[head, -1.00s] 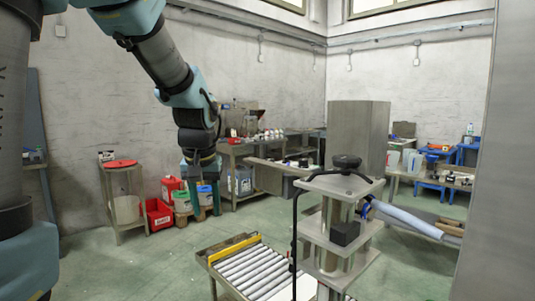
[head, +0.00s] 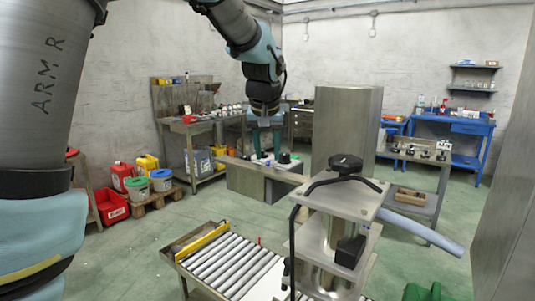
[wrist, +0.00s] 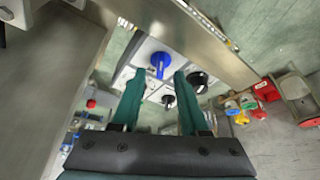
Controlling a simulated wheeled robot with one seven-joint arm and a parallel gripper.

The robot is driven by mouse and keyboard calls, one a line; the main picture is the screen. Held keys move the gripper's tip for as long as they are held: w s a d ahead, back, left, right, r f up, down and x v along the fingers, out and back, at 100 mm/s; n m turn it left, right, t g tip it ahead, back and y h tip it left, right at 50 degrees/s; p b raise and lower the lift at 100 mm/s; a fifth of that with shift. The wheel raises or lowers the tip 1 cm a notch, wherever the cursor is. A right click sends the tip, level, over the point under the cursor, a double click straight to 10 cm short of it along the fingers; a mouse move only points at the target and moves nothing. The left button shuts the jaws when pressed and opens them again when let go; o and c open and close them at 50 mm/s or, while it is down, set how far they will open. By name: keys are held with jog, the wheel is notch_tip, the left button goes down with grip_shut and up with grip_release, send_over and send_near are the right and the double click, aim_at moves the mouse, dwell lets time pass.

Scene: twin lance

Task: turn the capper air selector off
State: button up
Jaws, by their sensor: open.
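My gripper (head: 267,150) hangs with its fingers pointing down over a low grey bench (head: 238,166) in the head view. In the wrist view its two green fingers (wrist: 157,76) are apart, with nothing held between them. Beyond the fingertips is a pale panel with a blue selector knob (wrist: 159,60), a black knob (wrist: 197,80) and a smaller black knob (wrist: 168,101). The blue one shows between the fingertips, apart from them. Labels are too small to read, so I cannot tell which is the capper air selector. In the head view a black knob (head: 284,158) shows beside the fingers.
A metal stand with a black handwheel (head: 345,164) is in front, beside a roller conveyor (head: 228,266). A tall grey cabinet (head: 345,120) stands right of the bench. Red bins (head: 111,205) and buckets are at left. Green floor is open between conveyor and bench.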

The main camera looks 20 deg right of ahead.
jog(key=shift+x, duration=1.3)
jog(key=shift+c, duration=0.3)
grip_shut()
